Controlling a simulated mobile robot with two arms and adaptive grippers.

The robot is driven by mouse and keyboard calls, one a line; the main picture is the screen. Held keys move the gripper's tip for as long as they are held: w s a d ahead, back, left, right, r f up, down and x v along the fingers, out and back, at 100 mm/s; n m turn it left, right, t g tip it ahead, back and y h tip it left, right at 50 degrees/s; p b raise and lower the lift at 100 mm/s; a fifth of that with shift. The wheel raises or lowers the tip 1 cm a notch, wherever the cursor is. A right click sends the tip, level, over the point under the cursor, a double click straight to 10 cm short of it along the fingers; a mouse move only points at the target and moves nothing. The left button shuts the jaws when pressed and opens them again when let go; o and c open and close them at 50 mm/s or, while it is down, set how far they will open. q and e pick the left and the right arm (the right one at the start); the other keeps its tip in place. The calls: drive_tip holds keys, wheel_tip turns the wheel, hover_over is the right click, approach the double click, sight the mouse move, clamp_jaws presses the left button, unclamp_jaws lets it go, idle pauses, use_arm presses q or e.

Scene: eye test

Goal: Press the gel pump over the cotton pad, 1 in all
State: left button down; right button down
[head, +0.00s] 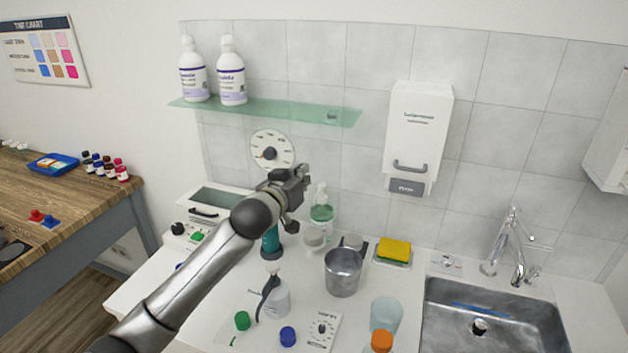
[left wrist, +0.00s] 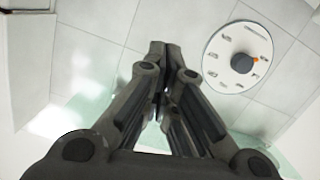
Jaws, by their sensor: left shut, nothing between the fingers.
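A clear pump bottle with green gel (head: 321,214) and a pale pump head stands at the back of the counter, against the tiled wall. A small white dish (head: 313,239) stands just in front of it; I cannot tell whether the cotton pad is in it. My left gripper (head: 296,181) is up and left of the bottle, apart from the pump head as far as I can tell. In the left wrist view the left gripper (left wrist: 158,52) is shut and empty, with tiles behind it. My right gripper is not in view.
A teal bottle (head: 271,244) stands below my left arm. A metal cup (head: 343,272), a yellow sponge (head: 394,248) and an orange-capped bottle (head: 381,342) are on the counter. The sink (head: 500,318) is at right. A glass shelf (head: 290,112) holds two white bottles.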

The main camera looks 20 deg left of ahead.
use_arm(q)
drive_tip(key=p, duration=0.1)
hover_over(319, 192)
drive_tip(key=s+a, duration=0.2)
drive_tip(key=f, duration=0.3)
drive_tip(key=w+d+f+p, duration=0.1)
drive_tip(key=f, duration=0.1)
